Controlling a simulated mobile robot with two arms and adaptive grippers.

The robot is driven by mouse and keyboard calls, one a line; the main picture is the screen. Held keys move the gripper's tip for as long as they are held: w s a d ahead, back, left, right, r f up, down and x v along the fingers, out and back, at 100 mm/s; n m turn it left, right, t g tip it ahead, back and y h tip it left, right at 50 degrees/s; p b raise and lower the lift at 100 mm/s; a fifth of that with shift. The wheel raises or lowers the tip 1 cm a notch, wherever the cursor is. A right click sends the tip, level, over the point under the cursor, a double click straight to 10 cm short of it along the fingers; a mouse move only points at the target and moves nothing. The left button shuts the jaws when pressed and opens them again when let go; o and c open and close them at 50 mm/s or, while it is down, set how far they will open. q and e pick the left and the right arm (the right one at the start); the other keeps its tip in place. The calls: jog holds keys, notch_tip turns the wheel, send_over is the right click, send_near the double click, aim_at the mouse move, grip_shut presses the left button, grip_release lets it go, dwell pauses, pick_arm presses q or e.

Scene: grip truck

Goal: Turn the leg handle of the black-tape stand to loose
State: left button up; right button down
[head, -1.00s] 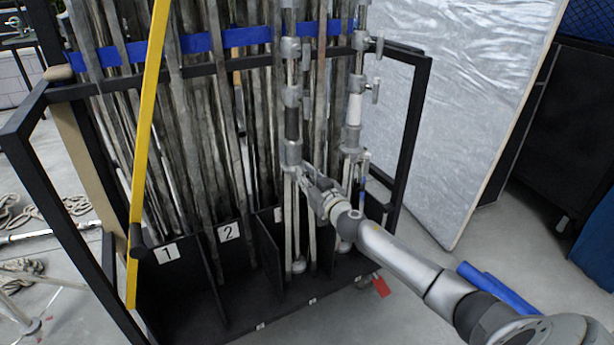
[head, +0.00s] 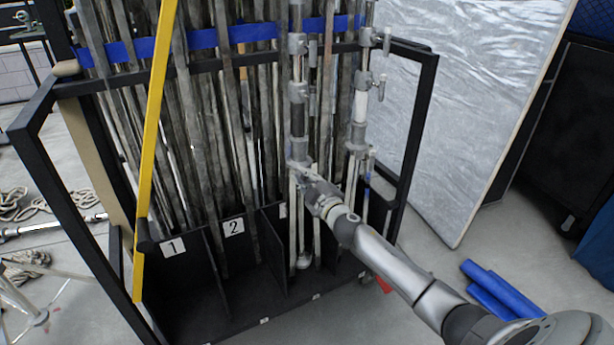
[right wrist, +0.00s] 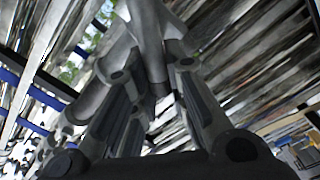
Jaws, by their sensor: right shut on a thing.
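The black-tape stand (head: 297,118) is an upright grey metal stand with a black band, in the right part of the rack. Its leg collar sits below the band, at my right gripper (head: 304,173). In the right wrist view the two fingers (right wrist: 158,100) lie on either side of a grey metal piece, the leg handle (right wrist: 156,68), and are shut on it. The handle is mostly hidden by the gripper in the head view, so its turn angle cannot be told. My left gripper is not in view.
A similar stand with a white band (head: 358,106) stands close on the right. The black rack (head: 422,115) has numbered compartments and is packed with poles on the left. A yellow bar (head: 155,130) crosses in front. Blue rolls (head: 497,288) lie on the floor at right.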

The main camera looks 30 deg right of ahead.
jog(key=shift+a+f+n, duration=0.15)
jog(key=shift+f+n, duration=0.1)
jog(key=shift+n, duration=0.75)
jog(key=n, duration=0.2)
jog(key=shift+a+f+n, duration=0.1)
jog(key=shift+f+n, duration=0.2)
jog(key=shift+n, duration=0.1)
pick_arm(q)
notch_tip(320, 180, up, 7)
jog(key=b, duration=0.2)
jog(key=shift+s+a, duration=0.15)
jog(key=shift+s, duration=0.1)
pick_arm(e)
jog(key=shift+s+d+f+n, duration=0.1)
jog(key=shift+d+f+n, duration=0.35)
jog(key=shift+n, duration=2.6)
jog(key=shift+d+f+n, duration=0.3)
jog(key=shift+f+n, duration=0.3)
jog(key=shift+n, duration=2.5)
jog(key=shift+s+d+f+n, duration=0.1)
jog(key=shift+d+f+n, duration=0.35)
jog(key=shift+n, duration=2.6)
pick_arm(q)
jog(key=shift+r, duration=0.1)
pick_arm(e)
jog(key=shift+a+f, duration=0.1)
jog(key=c, duration=1.4)
grip_release()
jog(key=shift+w, duration=0.1)
